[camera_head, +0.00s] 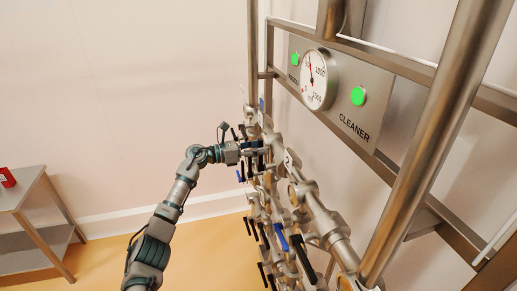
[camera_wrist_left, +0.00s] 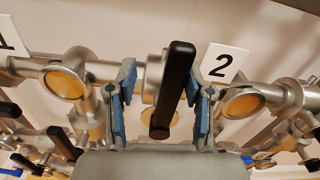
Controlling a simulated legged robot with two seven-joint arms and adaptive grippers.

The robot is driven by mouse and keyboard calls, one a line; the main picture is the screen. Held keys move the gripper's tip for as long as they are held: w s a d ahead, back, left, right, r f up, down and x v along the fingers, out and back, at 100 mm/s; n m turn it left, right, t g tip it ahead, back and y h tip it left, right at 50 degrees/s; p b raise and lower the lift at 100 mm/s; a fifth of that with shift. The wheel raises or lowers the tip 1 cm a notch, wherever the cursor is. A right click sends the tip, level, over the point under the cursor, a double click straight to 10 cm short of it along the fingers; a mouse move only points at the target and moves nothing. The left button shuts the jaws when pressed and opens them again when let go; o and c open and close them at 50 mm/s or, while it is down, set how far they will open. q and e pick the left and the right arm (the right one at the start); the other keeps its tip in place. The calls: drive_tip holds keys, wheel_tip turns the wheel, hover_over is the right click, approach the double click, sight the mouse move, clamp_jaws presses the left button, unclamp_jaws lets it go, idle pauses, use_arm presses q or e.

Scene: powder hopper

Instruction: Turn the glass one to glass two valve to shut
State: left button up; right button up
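In the left wrist view a black valve handle (camera_wrist_left: 177,85) stands on the pipe between a round sight glass (camera_wrist_left: 64,84) near label 1 (camera_wrist_left: 8,36) and another sight glass (camera_wrist_left: 243,103) by label 2 (camera_wrist_left: 224,63). The handle is slightly tilted, its top leaning right. My left gripper (camera_wrist_left: 164,98) is open, with one blue-padded finger on each side of the handle and gaps showing on both sides. In the head view my left gripper (camera_head: 250,149) is at the pipework; its fingers and the handle are hard to make out. My right gripper is not in view.
Several other black handles and blue handles (camera_head: 281,237) crowd the pipes below the gripper. A metal frame with a gauge (camera_head: 314,80) and a CLEANER panel (camera_head: 356,98) rises at right. A steel table (camera_head: 32,198) with a red object (camera_head: 7,177) stands at left.

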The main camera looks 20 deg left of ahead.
use_arm(q)
drive_tip(key=shift+a, duration=0.15)
drive_tip(key=v, duration=1.1)
drive_tip(key=shift+s, duration=0.3)
drive_tip(key=shift+a+f, duration=0.1)
drive_tip(key=shift+a, duration=0.15)
